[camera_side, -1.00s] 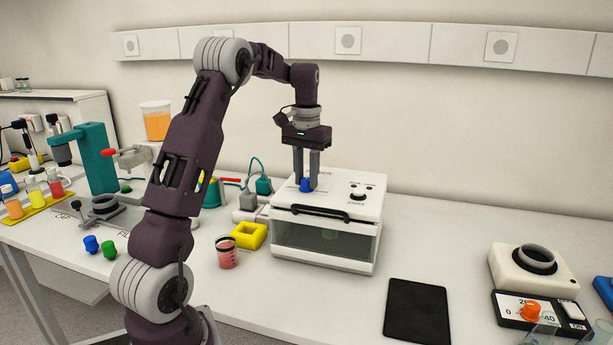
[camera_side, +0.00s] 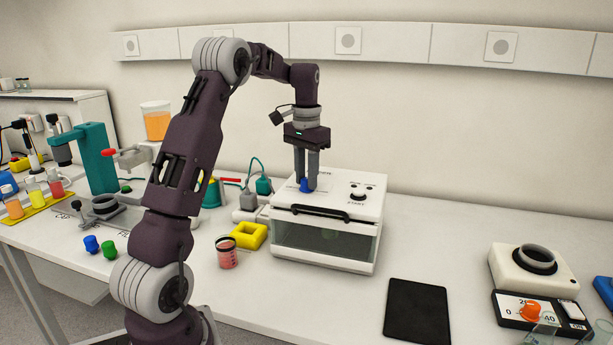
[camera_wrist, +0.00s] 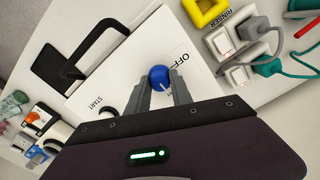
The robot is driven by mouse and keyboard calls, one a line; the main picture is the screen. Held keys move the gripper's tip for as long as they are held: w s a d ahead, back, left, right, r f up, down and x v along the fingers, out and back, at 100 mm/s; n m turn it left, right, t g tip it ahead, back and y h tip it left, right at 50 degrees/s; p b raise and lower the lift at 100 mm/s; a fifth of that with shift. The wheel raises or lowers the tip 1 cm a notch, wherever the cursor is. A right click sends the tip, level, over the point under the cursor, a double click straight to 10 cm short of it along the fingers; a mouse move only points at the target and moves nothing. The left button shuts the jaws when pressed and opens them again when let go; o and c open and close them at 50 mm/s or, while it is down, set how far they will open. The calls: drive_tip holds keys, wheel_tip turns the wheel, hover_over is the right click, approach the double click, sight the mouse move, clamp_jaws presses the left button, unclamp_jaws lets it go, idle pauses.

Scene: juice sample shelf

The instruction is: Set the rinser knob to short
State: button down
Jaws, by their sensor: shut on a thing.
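The rinser (camera_side: 350,212) is a white box with a clear front and a black handle, standing on the bench. Its blue knob (camera_side: 306,186) is on the top at the left, and it also shows in the wrist view (camera_wrist: 159,77) with a pale pointer line. Lettering "OFF" is beside the knob in the wrist view; the other setting labels are hidden or too small to read. My gripper (camera_side: 306,184) points straight down and is shut on the knob, with one finger on each side. Which setting the pointer marks, I cannot tell.
A black mat (camera_side: 417,311) lies at the front right.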

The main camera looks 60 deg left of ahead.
drive_tip(key=c, duration=1.1)
unclamp_jaws()
drive_tip(key=shift+c, duration=0.2)
wheel_tip(320, 180, up, 7)
drive_tip(key=shift+f, duration=0.1)
drive_tip(key=shift+r, duration=0.2)
drive_tip(key=shift+d, duration=0.1)
drive_tip(key=s+d+r+m+t, duration=0.1)
drive_tip(key=s+d+r+t, duration=0.2)
drive_tip(key=d, duration=0.7)
drive_tip(key=s+d+r+m, duration=0.15)
drive_tip(key=s+d, duration=0.35)
drive_tip(key=d, duration=0.5)
drive_tip(key=s+d+f+t, duration=0.1)
drive_tip(key=s+d+f, duration=0.2)
drive_tip(key=s, duration=0.4)
drive_tip(key=s+d+f+m+t, duration=0.1)
drive_tip(key=s+d+f, duration=0.3)
drive_tip(key=s+d, duration=0.2)
drive_tip(key=shift+s+d+t, duration=0.3)
drive_tip(key=shift+s, duration=0.25)
